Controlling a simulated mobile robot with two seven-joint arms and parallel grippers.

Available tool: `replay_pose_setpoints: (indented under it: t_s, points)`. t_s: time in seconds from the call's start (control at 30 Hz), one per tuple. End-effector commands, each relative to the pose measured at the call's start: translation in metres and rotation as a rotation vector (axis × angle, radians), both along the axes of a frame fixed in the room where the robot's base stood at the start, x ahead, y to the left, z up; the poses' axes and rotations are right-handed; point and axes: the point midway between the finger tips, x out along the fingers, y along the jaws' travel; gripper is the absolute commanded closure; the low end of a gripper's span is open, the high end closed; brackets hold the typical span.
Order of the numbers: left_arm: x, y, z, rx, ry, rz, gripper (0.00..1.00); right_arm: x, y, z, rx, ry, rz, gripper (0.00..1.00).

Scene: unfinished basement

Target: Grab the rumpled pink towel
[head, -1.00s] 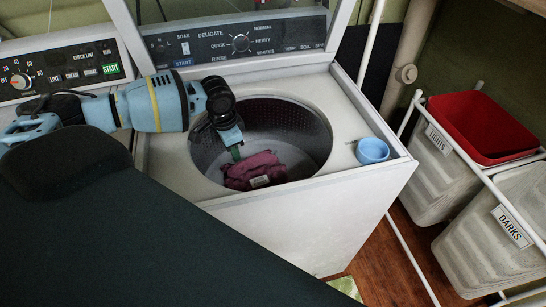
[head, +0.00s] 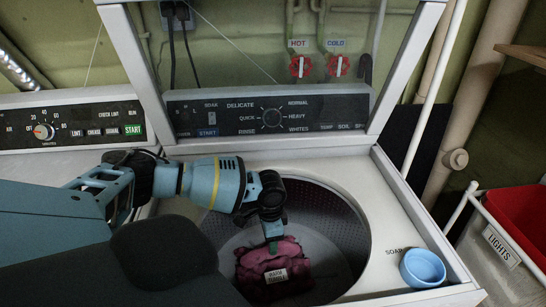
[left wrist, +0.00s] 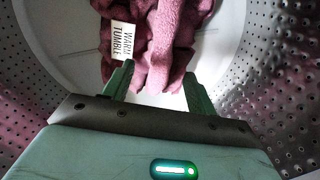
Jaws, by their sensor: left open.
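The rumpled pink towel (head: 272,268) lies in the washer's drum (head: 340,225), with a white label reading "WARM TUMBLE" on it. The towel also shows in the left wrist view (left wrist: 165,35) at the top, just beyond my fingers. My left gripper (head: 273,246) reaches down into the drum at the towel's near upper edge. In the left wrist view its green fingers (left wrist: 158,80) are apart, with the towel's lower folds at or between the tips; I cannot tell whether they touch it. My right gripper is out of view.
The washer's raised lid (head: 415,60) stands behind the opening. A light blue cup (head: 422,267) sits on the washer top at right.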

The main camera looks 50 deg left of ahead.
Motion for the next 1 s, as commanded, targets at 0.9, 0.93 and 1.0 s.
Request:
replay_pose_setpoints:
  t_s: [0.9,0.93,1.0]
  points:
    - [-0.001,0.002,-0.051,0.002,-0.001,0.001,0.43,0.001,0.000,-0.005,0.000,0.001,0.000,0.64]
    - [-0.001,0.002,-0.052,0.001,-0.001,0.001,0.43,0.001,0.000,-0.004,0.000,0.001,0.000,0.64]
    - [-0.001,0.002,-0.052,0.001,-0.001,0.001,0.43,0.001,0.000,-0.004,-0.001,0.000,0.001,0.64]
